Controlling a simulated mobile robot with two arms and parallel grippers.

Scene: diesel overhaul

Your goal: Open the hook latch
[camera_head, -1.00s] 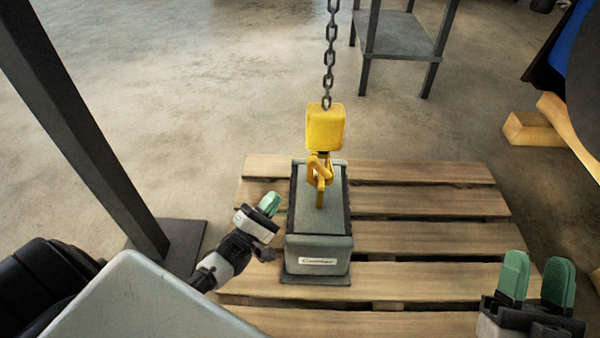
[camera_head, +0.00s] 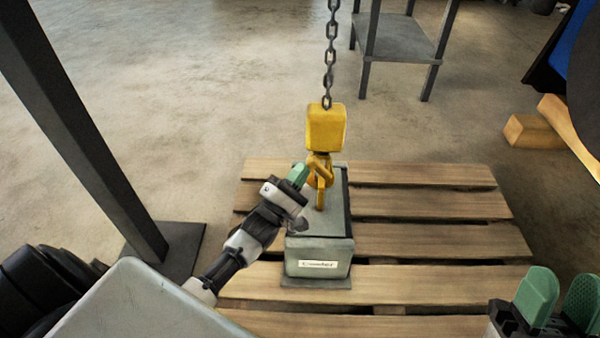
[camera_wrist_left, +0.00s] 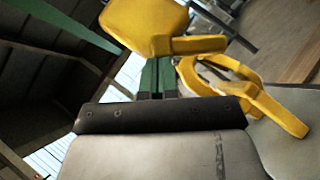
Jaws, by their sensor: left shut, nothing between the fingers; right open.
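A yellow hook (camera_head: 319,180) hangs under a yellow hook block (camera_head: 326,128) on a chain, just over a grey box-shaped part (camera_head: 330,242). In the left wrist view the hook (camera_wrist_left: 275,105) and its latch bar (camera_wrist_left: 228,70) show at the right, below the block (camera_wrist_left: 148,24). My left gripper (camera_head: 298,175) is shut and empty, its green fingertips just left of the hook. They also show between block and hook in the left wrist view (camera_wrist_left: 157,75); whether they touch the latch I cannot tell. My right gripper (camera_head: 560,298) is open and empty at the lower right.
The grey part stands on a wooden pallet (camera_head: 430,205). The chain (camera_head: 330,55) runs up from the block. A dark post (camera_head: 85,130) stands at the left, and a grey metal stand (camera_head: 400,45) at the back. The pallet's right side is clear.

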